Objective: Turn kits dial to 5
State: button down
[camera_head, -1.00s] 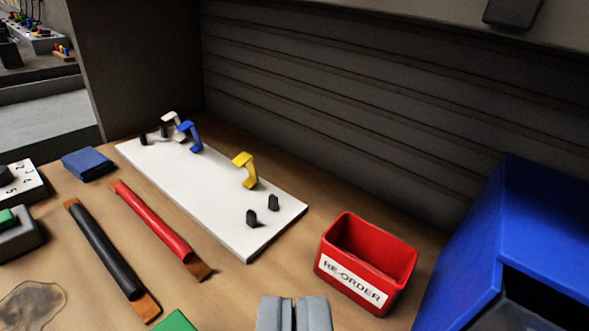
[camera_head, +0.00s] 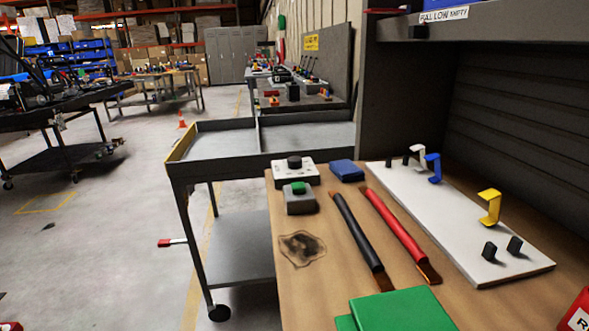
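A white dial box (camera_head: 287,177) with a black round knob (camera_head: 294,162) on top stands at the far left corner of the wooden bench. It is small in the view, and its numbers and the knob's setting cannot be read. No label naming it as the kits dial can be made out. A grey box with a green button (camera_head: 299,188) stands just in front of it. My gripper is not in view.
On the bench (camera_head: 320,290) lie a blue cloth (camera_head: 347,171), black (camera_head: 356,230) and red (camera_head: 397,231) bars, a white board (camera_head: 440,215) with hooks and a green object (camera_head: 400,309). A grey cart (camera_head: 225,150) stands behind left; floor beyond is open.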

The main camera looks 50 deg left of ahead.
aim_at(293, 163)
jog(key=u, duration=1.2)
